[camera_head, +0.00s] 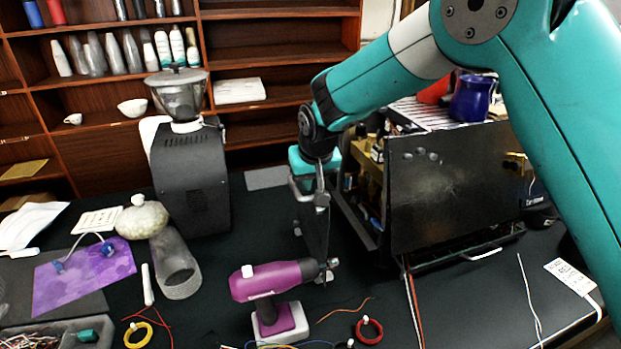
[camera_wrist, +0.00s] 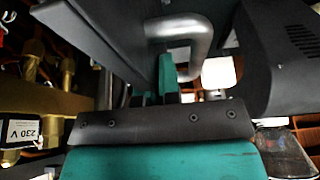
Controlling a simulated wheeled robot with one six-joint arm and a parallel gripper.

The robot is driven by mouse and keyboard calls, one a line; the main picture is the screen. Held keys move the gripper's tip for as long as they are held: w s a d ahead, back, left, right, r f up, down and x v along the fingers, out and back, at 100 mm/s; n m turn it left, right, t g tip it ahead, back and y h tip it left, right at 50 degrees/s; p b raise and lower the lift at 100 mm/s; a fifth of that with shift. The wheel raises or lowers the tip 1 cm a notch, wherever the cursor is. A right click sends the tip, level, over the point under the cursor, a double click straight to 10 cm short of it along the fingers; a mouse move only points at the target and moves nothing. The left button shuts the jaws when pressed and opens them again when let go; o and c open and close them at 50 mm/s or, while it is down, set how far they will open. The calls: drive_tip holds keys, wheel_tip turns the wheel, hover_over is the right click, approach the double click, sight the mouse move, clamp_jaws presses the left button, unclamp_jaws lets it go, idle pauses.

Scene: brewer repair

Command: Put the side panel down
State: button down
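The side panel (camera_head: 317,232) is a dark thin plate that hangs upright, nearly edge-on, below my gripper (camera_head: 318,178) in the head view. In the wrist view the panel (camera_wrist: 95,35) runs diagonally across the upper left, with a bent metal tube handle (camera_wrist: 190,32) on it. My gripper (camera_wrist: 170,92) appears closed around the handle; the exact contact is partly hidden. The brewer (camera_head: 450,195) stands to the right of the panel. Its side facing the panel is open, and brass parts and a 230 V label (camera_wrist: 22,131) show inside in the wrist view.
A grey grinder (camera_head: 190,180) stands left of my gripper. A purple drill (camera_head: 275,280) stands in front, close to the panel's lower end in the picture. Some dark mat (camera_head: 455,300) is clear at front right.

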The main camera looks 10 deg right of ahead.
drive_tip(key=shift+f, duration=0.4)
drive_tip(key=c, duration=1.8)
unclamp_jaws()
drive_tip(key=shift+f, duration=0.2)
drive_tip(key=o, duration=0.5)
drive_tip(key=shift+r, duration=0.1)
